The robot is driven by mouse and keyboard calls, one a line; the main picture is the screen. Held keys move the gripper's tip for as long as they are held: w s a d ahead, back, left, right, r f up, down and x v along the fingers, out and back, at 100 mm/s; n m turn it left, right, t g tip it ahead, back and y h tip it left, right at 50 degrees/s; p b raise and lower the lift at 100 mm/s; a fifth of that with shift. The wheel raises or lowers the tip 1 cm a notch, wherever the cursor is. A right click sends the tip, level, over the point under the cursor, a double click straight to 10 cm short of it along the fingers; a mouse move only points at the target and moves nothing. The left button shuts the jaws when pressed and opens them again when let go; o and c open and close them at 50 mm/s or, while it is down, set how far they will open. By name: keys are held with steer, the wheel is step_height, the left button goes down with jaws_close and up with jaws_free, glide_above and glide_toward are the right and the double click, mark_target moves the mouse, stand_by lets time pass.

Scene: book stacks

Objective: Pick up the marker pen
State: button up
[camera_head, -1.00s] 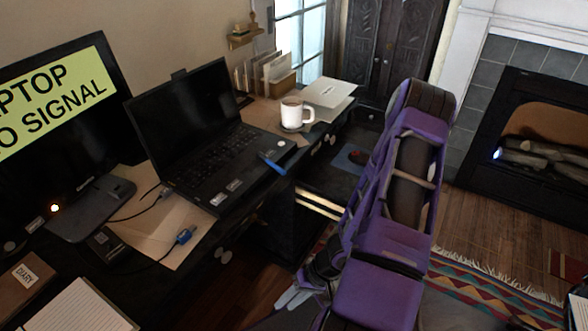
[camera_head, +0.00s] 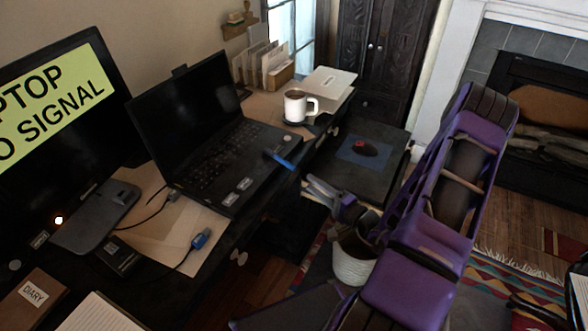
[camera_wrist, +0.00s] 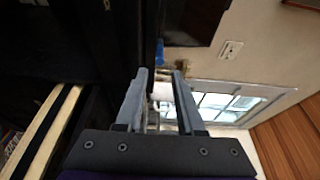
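The blue marker pen (camera_head: 279,160) lies at the front right edge of the open black laptop (camera_head: 225,170), close to the desk's edge. My gripper (camera_head: 312,184) is in front of the desk edge, a little below and right of the pen, apart from it and pointing toward the desk. In the wrist view my gripper (camera_wrist: 160,74) is open, with a clear gap between its two grey fingers and nothing held. A small blue thing (camera_wrist: 160,52) just beyond the fingertips looks like the marker pen, seen end on.
A white mug (camera_head: 296,106) stands on a dark coaster behind the pen. A letter rack (camera_head: 262,66) and a white box (camera_head: 328,84) are farther back. A mouse (camera_head: 364,148) lies on a blue mat at right. A white basket (camera_head: 352,262) stands below my gripper.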

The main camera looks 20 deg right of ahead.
mark_target(293, 170)
steer(key=x, duration=0.8)
steer(key=shift+b, duration=0.4)
jaws_close()
step_height(293, 170, up, 2)
steer(key=shift+r+p, duration=0.2)
steer(key=shift+p, duration=0.65)
